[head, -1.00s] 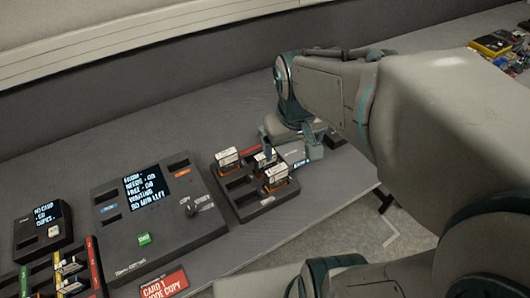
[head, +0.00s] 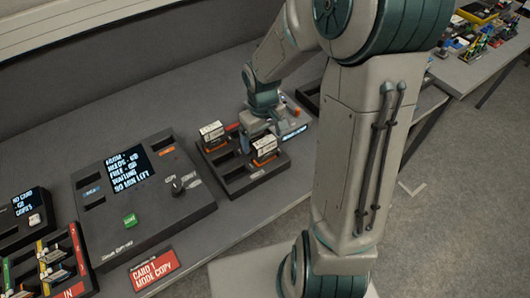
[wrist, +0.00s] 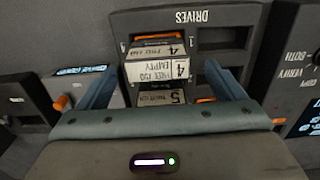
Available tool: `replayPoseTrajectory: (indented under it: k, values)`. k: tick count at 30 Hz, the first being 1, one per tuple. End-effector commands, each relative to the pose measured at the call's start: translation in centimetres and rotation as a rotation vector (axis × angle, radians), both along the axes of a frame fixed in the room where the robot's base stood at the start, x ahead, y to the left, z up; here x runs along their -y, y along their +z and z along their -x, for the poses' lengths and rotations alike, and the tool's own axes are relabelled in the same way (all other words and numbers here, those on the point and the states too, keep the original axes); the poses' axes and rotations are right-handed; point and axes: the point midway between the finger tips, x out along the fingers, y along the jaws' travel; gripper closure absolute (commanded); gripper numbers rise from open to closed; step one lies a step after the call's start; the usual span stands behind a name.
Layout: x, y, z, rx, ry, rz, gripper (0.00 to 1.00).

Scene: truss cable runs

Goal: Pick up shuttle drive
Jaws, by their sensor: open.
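Small drives with white labels stand in slots of a dark tray marked DRIVES (wrist: 190,17); the tray also shows in the head view (head: 232,186). In the wrist view, a drive labelled 4, EMPTY (wrist: 158,70) lies between the fingers of my gripper (wrist: 162,68). The fingers are open, one on each side of it; I cannot tell whether they touch it. A drive labelled 5 (wrist: 158,97) sits nearer the palm, partly hidden. In the head view, drives show left (head: 211,132) and front right (head: 264,147) of my gripper (head: 246,142). No visible label reads shuttle.
A copier console (head: 145,190) with a lit screen, green button and knob stands left of the tray. Another table with clutter (head: 480,35) is at the upper right.

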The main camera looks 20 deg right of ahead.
Motion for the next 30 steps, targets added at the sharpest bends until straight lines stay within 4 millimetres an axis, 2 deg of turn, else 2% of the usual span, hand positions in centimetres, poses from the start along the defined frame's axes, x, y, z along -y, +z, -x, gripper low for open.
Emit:
replayPoseTrajectory:
  k: [8, 15, 18, 26, 27, 30]
  values:
    - [0.1, -2.1, 0.1, -0.002, 0.0, 0.0, 0.11]
    - [0.4, -5.5, 0.4, -0.003, 0.001, -0.001, 0.11]
    - [0.4, -6.3, 0.4, -0.001, 0.002, 0.0, 0.11]
    - [0.4, -6.6, 0.3, 0.001, 0.0, 0.0, 0.11]
    - [0.4, -6.6, 0.3, 0.001, 0.0, 0.0, 0.14]
    - [0.4, -6.6, 0.3, 0.001, 0.0, 0.0, 0.42]
